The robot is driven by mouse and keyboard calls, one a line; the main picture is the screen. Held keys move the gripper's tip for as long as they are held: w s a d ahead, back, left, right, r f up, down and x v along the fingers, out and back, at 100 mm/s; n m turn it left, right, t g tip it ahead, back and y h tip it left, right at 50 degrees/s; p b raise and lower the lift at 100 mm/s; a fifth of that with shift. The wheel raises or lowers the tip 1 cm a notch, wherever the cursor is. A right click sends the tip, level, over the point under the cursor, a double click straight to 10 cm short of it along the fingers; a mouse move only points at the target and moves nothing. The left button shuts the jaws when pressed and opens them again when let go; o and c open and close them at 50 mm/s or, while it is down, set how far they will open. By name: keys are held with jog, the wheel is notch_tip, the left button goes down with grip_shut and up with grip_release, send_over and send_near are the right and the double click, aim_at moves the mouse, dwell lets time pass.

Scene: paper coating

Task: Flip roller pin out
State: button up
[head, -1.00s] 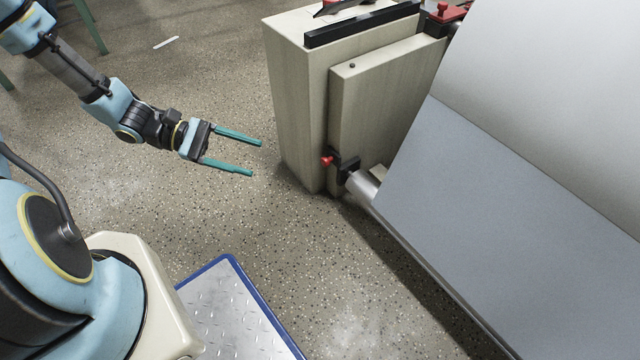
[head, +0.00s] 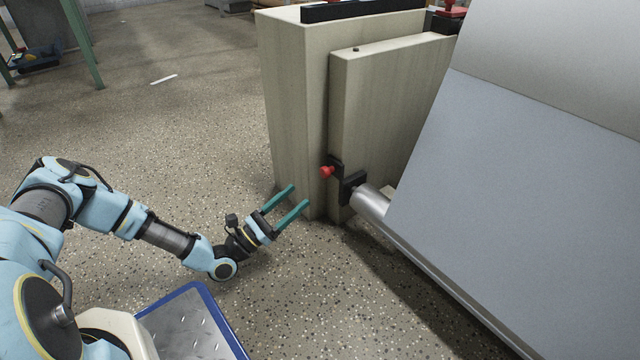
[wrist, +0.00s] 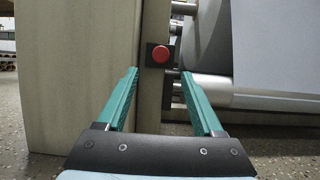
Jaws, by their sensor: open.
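The roller pin is a red knob (head: 326,171) on a black bracket on the machine's side panel. It also shows in the wrist view (wrist: 161,54), above and between my fingertips. The roller (head: 370,201) is a silver cylinder seated at a black holder (head: 351,187) just right of the pin, and its end shows in the wrist view (wrist: 210,90). My gripper (head: 300,196) is open and empty, to the lower left of the pin and apart from it. In the wrist view its teal fingers (wrist: 160,88) point toward the panel.
The beige machine housing (head: 290,90) stands in front of my gripper. A large grey sheet (head: 530,200) slopes down on the right. The speckled floor (head: 190,140) at the left is mostly clear.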

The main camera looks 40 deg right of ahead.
aim_at(322, 175)
jog(key=b+x, duration=0.3)
jog(key=x, duration=0.5)
jog(key=shift+d, duration=0.25)
jog(key=shift+d+r+b, duration=0.25)
jog(key=shift+d+b, duration=0.05)
jog(key=shift+d, duration=0.1)
jog(key=shift+s, duration=0.1)
grip_shut()
dwell(0.6)
